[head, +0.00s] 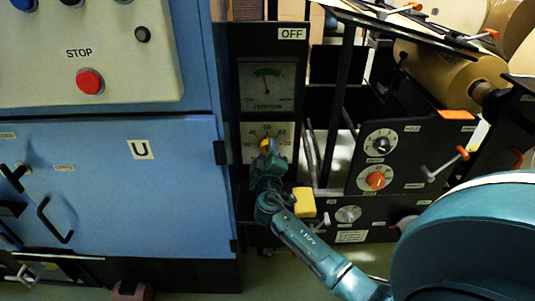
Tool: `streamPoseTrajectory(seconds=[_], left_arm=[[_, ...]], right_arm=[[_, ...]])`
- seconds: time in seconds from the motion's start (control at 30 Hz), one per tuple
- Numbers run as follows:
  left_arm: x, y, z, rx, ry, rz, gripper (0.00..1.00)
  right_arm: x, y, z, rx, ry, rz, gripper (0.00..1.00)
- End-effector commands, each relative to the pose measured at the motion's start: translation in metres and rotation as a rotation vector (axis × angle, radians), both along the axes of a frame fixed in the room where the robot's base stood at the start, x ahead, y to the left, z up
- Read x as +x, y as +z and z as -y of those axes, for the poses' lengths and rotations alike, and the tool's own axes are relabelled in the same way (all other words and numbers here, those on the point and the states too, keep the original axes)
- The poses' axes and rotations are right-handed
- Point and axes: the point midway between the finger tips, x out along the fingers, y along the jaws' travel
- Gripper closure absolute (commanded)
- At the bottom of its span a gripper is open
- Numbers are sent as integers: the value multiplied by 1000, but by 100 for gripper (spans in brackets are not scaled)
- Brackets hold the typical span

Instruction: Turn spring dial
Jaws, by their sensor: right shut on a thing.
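A white dial plate (250,133) with numbers around it is on a black panel, below a meter. My right gripper (268,149) is at this plate, shut on its small yellow knob (265,142). The gripper hides most of the knob and the lower part of the plate. The label of this dial is not readable. My left gripper is not in view.
A meter (267,87) with a green band sits above the dial, with an OFF label over it. To the right are a black knob (381,144), a red knob (376,180) and a grey knob (348,214). A yellow block (304,202) is beside my wrist. A blue cabinet (110,200) stands left.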

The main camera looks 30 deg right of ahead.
Motion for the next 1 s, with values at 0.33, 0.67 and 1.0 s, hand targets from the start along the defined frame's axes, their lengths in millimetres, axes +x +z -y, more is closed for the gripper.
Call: streamPoseTrajectory(seconds=[0.33,0.67,1.0], left_arm=[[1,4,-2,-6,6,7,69],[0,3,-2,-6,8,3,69],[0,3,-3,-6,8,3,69]], right_arm=[[-1,-1,0,-127,-1,-80,84],[-1,-1,0,-153,-1,-96,84],[-1,-1,0,-152,-1,-95,53]])
